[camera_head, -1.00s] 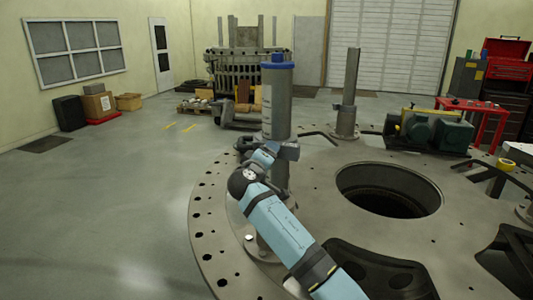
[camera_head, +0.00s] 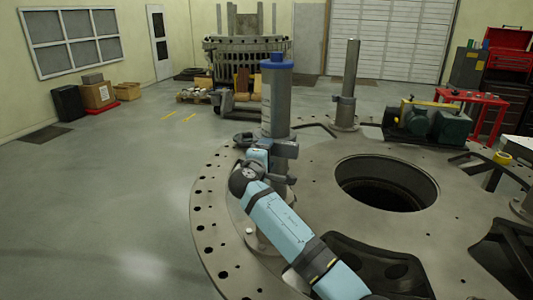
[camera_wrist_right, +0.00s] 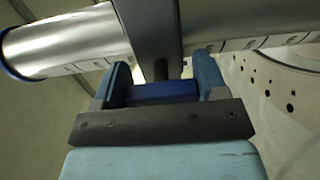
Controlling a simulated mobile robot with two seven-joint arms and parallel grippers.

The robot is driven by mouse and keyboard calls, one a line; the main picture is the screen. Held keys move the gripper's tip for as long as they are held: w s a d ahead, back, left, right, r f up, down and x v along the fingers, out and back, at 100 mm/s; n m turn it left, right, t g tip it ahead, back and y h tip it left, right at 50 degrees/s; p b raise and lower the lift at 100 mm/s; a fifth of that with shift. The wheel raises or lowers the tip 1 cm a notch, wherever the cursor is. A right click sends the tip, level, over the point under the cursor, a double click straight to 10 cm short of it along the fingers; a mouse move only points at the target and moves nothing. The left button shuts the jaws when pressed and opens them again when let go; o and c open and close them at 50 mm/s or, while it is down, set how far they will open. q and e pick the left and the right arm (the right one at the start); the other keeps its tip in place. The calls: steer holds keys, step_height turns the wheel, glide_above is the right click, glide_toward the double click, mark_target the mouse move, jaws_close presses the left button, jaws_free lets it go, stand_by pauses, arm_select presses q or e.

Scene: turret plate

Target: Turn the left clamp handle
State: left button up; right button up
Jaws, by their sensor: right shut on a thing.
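A grey metal post (camera_head: 276,105) with a blue cap stands upright on the round turret plate (camera_head: 222,240). A grey clamp (camera_head: 285,149) sits around it, with a dark curved part (camera_head: 246,139) on its left side. My right gripper (camera_head: 259,156) is at the clamp, in front of the post. In the right wrist view, its blue fingers (camera_wrist_right: 163,72) are on either side of a dark stem of the clamp handle (camera_wrist_right: 160,69). The grey clamp body (camera_wrist_right: 150,30) lies just beyond, across the graduated post (camera_wrist_right: 70,42). The grasped part is mostly hidden. My left gripper is out of view.
A large round hole (camera_head: 387,182) opens in the plate right of the post. A second post (camera_head: 346,90) stands behind it. Green machinery (camera_head: 430,122) and a red table (camera_head: 475,97) are at the right.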

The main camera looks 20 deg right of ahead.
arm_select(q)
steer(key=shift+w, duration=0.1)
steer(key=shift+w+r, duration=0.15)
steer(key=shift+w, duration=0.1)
arm_select(e)
steer(key=o, duration=0.9)
steer(key=shift+o, duration=0.2)
steer(key=shift+s+a+f, duration=0.1)
steer(key=shift+s+a, duration=0.15)
arm_select(q)
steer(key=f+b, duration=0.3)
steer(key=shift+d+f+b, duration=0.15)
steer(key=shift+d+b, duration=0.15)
steer(key=shift+b, duration=0.1)
arm_select(e)
steer(key=v, duration=1.3)
